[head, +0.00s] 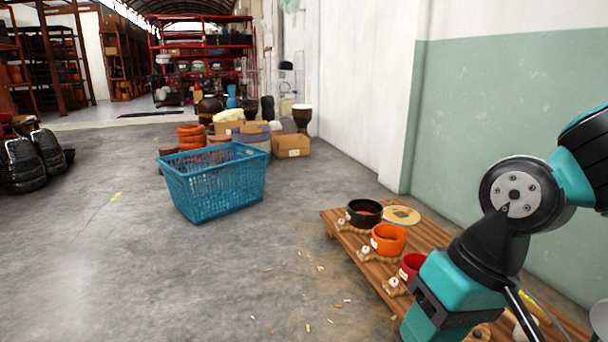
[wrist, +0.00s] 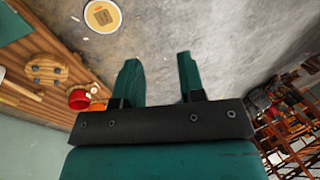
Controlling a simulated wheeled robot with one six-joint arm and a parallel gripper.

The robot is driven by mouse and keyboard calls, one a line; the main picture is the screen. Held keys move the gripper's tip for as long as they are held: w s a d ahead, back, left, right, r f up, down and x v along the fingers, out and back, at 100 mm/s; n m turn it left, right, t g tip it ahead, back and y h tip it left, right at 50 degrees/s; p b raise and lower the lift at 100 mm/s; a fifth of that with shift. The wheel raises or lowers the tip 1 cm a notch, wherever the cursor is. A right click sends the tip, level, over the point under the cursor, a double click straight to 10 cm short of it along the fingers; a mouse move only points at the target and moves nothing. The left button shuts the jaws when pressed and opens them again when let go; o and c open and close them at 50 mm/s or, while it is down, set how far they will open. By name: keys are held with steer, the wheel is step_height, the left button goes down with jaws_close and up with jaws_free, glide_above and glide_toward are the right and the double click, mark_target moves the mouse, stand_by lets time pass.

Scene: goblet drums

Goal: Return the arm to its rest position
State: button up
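My gripper (wrist: 158,62) shows in the wrist view with its two teal fingers apart and bare grey floor between them, so it is open and empty. In the head view my arm is at the right edge, bent, with a teal section reaching down in front of the low wooden platform (head: 349,239). The fingertips cannot be made out in that view. A black drum shell (head: 364,214), an orange shell (head: 388,240) and a red shell (head: 411,266) stand in a row on the platform. The red shell (wrist: 79,99) also shows in the wrist view, left of the fingers.
A tan disc (head: 402,215) lies behind the shells. A blue plastic basket (head: 215,180) stands on the floor, with boxes (head: 290,146) and drums behind it. A wall (head: 520,110) runs along the right. The floor left of the platform is open, with small wood scraps.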

steer(key=s+r+n+p, duration=0.2)
steer(key=s+r+n, duration=0.2)
steer(key=s+r, duration=0.2)
step_height(320, 180, up, 36)
steer(key=p, duration=3.7)
steer(key=shift+d+r, duration=0.2)
steer(key=shift+d, duration=0.05)
